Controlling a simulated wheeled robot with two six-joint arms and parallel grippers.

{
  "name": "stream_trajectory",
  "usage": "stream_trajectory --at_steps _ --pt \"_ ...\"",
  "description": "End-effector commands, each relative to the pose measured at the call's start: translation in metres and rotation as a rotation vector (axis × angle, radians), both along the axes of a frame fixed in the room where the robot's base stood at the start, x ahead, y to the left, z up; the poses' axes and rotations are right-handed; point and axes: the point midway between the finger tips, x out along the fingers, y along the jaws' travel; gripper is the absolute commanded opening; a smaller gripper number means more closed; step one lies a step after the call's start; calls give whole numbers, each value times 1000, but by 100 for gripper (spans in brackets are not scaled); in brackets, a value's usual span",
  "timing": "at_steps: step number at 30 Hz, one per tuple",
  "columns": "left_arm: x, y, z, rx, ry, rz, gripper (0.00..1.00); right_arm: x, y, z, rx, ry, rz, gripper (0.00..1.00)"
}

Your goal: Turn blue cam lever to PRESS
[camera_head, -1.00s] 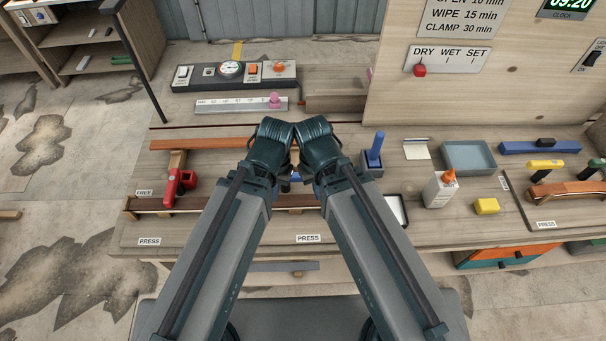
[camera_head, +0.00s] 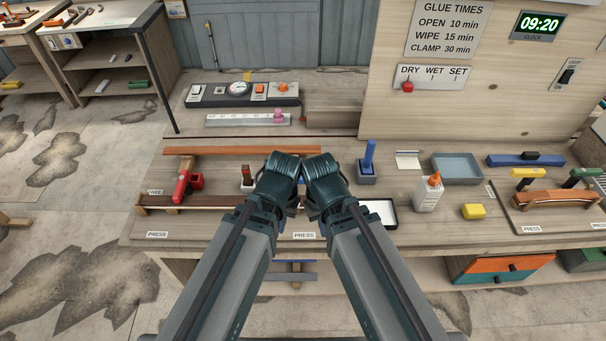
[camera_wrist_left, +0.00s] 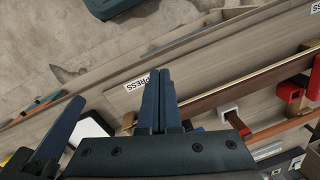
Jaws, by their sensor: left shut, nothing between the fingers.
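My left gripper (camera_head: 276,178) is shut and empty; its closed dark blue fingers show in the left wrist view (camera_wrist_left: 158,98), over the bench's front edge near a PRESS label (camera_wrist_left: 134,83). My right gripper (camera_head: 325,180) is beside it, its fingertips hidden in the head view. The curved stringer (camera_head: 205,200) lies along the bench behind the grippers. A red cam lever (camera_head: 183,185) is at its left end, near a FREE label. I cannot make out the blue cam lever; the grippers cover that part of the stringer. A PRESS label (camera_head: 304,236) lies below them.
A blue upright handle (camera_head: 369,156) stands in a block to the right. Also there are a glue bottle (camera_head: 428,196), a yellow block (camera_head: 473,211), a grey tray (camera_head: 457,168) and a white-topped tray (camera_head: 381,212). A control panel (camera_head: 243,93) stands at the back.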

Motion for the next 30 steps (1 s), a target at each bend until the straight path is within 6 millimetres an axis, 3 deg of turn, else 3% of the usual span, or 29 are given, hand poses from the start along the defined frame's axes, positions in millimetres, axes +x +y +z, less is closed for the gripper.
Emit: stream_trajectory --at_steps 11,22,25,30 --pt "89 -23 14 -42 -123 99 0 0 0 13 0 0 1 0" --pt "216 -53 37 -126 -306 253 0 0 0 28 0 0 2 0" --pt "235 -57 41 -142 -338 278 0 0 0 30 0 0 2 0" --pt "245 -59 42 -153 -356 294 0 0 0 30 0 0 2 0"
